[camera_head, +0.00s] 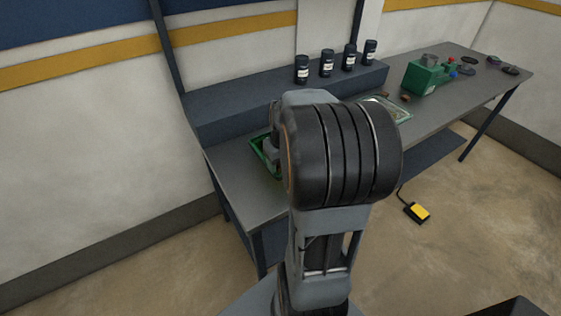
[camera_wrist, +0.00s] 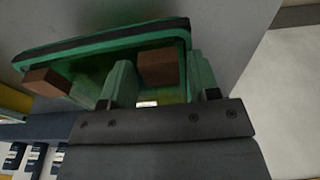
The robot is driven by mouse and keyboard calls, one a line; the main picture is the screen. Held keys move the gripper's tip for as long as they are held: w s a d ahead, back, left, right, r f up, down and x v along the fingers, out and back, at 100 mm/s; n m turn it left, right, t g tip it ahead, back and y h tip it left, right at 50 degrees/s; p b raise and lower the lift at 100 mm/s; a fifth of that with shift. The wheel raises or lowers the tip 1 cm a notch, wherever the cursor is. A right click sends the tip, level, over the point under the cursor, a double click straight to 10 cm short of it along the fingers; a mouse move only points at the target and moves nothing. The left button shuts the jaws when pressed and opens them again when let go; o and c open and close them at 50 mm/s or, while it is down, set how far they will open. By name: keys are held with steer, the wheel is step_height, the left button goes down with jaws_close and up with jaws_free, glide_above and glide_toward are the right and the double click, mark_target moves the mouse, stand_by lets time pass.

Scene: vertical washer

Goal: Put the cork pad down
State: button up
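In the wrist view, two green fingers of my gripper (camera_wrist: 160,82) stand apart. A brown cork pad (camera_wrist: 158,68) shows between them near the tips. A narrow gap seems to show between the pad and the right finger, and contact with the left finger is unclear. A green tray with a dark rim (camera_wrist: 110,37) lies just beyond the fingers. A second brown block (camera_wrist: 47,82) shows at the tray's left. In the head view, part of the green tray (camera_head: 257,146) shows at the bench's left end, and my arm hides the fingers and pad.
The grey bench (camera_head: 235,190) runs toward the right. A raised dark shelf (camera_head: 235,110) behind it carries several dark labelled jars (camera_head: 302,69). A clear tray (camera_head: 395,108) and a green box (camera_head: 423,77) stand farther right. A yellow pedal (camera_head: 418,211) lies on the floor.

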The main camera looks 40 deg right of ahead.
steer(key=shift+o, duration=0.2)
steer(key=shift+r, duration=0.5)
step_height(320, 180, up, 11)
steer(key=s, duration=0.1)
steer(key=s+a+f+t, duration=0.1)
steer(key=s+a+f, duration=0.1)
steer(key=a, duration=0.7)
steer(key=s+a+f+n+t, duration=0.1)
steer(key=s+a+f, duration=0.2)
steer(key=a, duration=0.6)
steer(key=shift+s+n+t, duration=0.3)
steer(key=shift+t, duration=0.1)
steer(key=shift+a, duration=0.1)
